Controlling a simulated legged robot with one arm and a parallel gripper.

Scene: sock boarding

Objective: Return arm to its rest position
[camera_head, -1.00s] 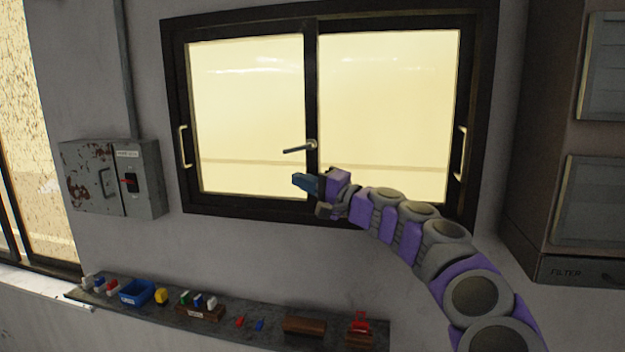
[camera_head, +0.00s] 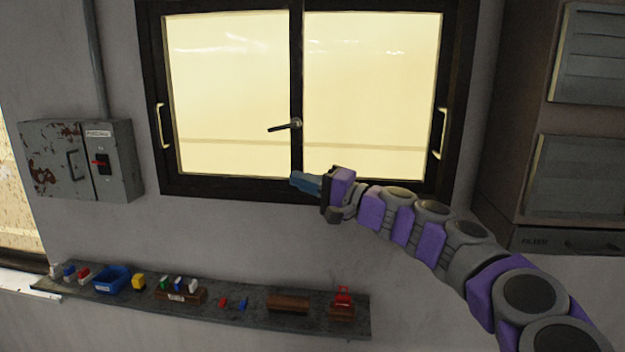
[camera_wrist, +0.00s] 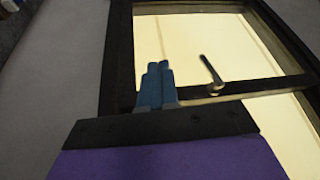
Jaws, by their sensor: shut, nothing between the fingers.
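My gripper (camera_head: 304,182) is at the end of my purple and grey arm, in front of the lower frame of the window. Its blue fingers are shut together with nothing between them. The wrist view also shows the shut fingers (camera_wrist: 156,84), with the window handle (camera_wrist: 212,76) to their right. In the head view the handle (camera_head: 285,126) is on the window's middle bar, above my gripper. The gripper looks apart from the handle. My arm reaches in from the lower right.
The window (camera_head: 370,90) has a dark frame. A shelf (camera_head: 215,305) below it carries a blue bin (camera_head: 112,281), small coloured pieces and wooden blocks (camera_head: 288,304). A switch box (camera_head: 82,162) is on the wall at left. A large cabinet (camera_head: 545,130) stands at right.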

